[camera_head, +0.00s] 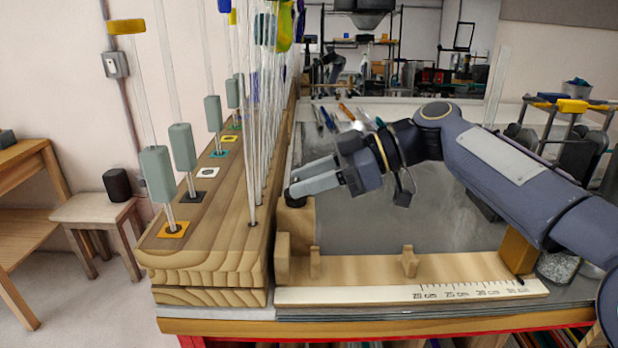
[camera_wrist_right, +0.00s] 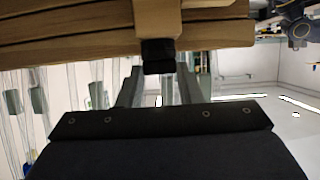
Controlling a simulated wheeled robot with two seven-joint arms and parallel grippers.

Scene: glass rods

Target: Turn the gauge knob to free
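The gauge knob (camera_head: 294,201) is a small black cap on a wooden block (camera_head: 296,230) at the left end of the wooden gauge. It also shows as a black square-edged knob in the right wrist view (camera_wrist_right: 158,58). My right gripper (camera_head: 292,188) reaches in from the right, low over the block. In the right wrist view its two grey fingers (camera_wrist_right: 158,75) stand on either side of the knob, with narrow gaps showing. The fingertips partly cover the knob in the head view. My left gripper is not in view.
A wooden rack (camera_head: 215,195) with several upright glass rods stands close left of the gripper. A white ruler strip (camera_head: 400,294) runs along the table's front edge. A glass jar (camera_head: 558,266) stands at the right. Grey table surface (camera_head: 400,232) is clear below my right arm.

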